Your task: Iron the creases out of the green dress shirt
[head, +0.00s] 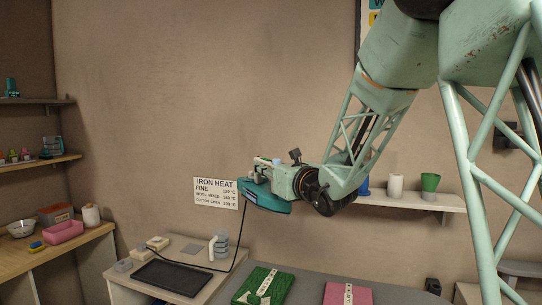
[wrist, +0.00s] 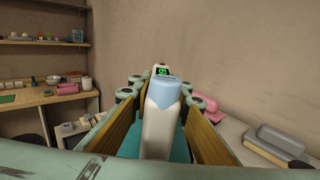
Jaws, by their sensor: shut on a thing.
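My gripper (head: 261,174) is shut on the handle of a teal iron (head: 264,198), held in the air above the ironing surface, in front of the wall. In the wrist view its pale blue and white handle (wrist: 160,118) stands between the two finger pads, and a small green-lit display (wrist: 161,71) shows on it; I cannot read it surely. The green dress shirt (head: 264,287) lies folded on the grey ironing surface (head: 306,284), below and apart from the iron. Its creases are too small to make out.
A pink folded garment (head: 346,293) lies right of the green shirt. A black cord runs from the iron to a side bench with a dark tray (head: 172,278). A wall sign (head: 215,193) lists iron heats. A shelf (head: 424,199) with cups is behind my arm.

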